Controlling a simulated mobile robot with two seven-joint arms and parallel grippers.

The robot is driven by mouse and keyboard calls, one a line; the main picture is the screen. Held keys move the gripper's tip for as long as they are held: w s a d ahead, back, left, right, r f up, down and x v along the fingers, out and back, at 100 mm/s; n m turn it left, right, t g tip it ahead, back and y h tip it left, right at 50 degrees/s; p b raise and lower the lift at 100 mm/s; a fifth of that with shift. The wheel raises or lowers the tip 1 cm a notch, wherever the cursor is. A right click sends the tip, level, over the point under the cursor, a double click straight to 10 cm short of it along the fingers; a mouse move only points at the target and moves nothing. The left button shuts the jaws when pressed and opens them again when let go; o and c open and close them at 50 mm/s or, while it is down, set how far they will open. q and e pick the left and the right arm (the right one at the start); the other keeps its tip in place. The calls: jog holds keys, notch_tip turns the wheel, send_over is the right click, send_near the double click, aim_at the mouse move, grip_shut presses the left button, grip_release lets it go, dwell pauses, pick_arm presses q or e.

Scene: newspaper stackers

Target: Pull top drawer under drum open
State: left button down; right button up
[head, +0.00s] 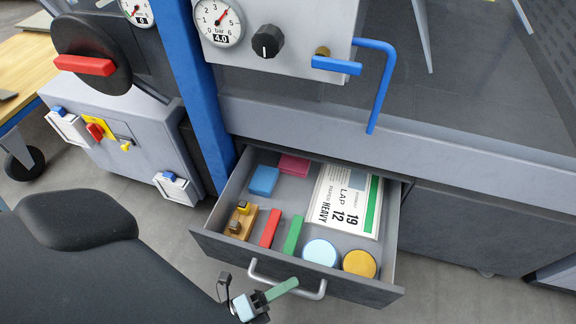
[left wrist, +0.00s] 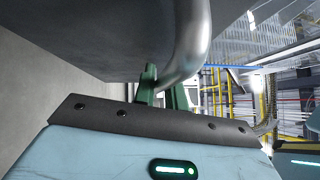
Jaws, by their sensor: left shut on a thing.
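The drawer (head: 224,242) under the machine is pulled well out, and its inside shows in the head view. Its grey bar handle (head: 318,293) is on the front panel. My left gripper (head: 284,287) is at the handle, with its green fingers shut on the bar. In the left wrist view, the handle (left wrist: 196,35) curves down between the green fingers (left wrist: 163,88), and the dark underside beside it looks like the drawer. The exact contact is partly hidden. My right gripper is not in view.
The drawer holds a printed card (head: 345,200), blue (head: 263,180) and pink blocks (head: 294,165), red (head: 270,228) and green bars (head: 293,235), and two round tins (head: 359,263). A grey cabinet (head: 120,110) stands left. A blue bent rod (head: 383,85) hangs above.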

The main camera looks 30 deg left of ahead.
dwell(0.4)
pick_arm(q)
jog(key=c, duration=1.5)
grip_release()
jog(key=shift+o, duration=0.2)
jog(key=shift+s, duration=0.1)
jog(key=v, duration=0.7)
jog(key=shift+s+a+p, duration=0.2)
jog(key=shift+s+p, duration=0.15)
